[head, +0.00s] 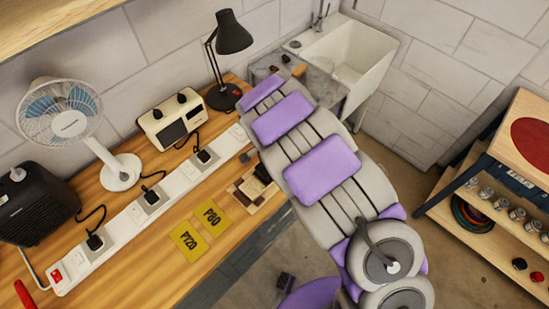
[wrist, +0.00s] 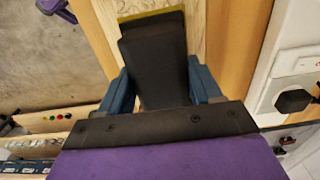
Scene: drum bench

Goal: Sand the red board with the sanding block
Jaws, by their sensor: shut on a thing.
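In the wrist view my gripper (wrist: 160,72) is shut on a black block (wrist: 153,38), the sanding block by its look, held between two blue fingers. A thin yellow edge shows along the block's far end. The block is over a pale wooden board (wrist: 232,42) on the bench; I cannot tell whether they touch. In the head view my arm hides most of the gripper. Part of the pale board (head: 246,196) shows beside my arm, with darker patches on it.
Yellow sheets marked P80 (head: 212,217) and P120 (head: 188,241) lie on the bench (head: 150,278). A white power strip (head: 130,217) with black plugs runs behind them. A fan (head: 118,170), radio (head: 172,122) and lamp (head: 225,95) stand behind. A shelf unit (head: 470,225) is right.

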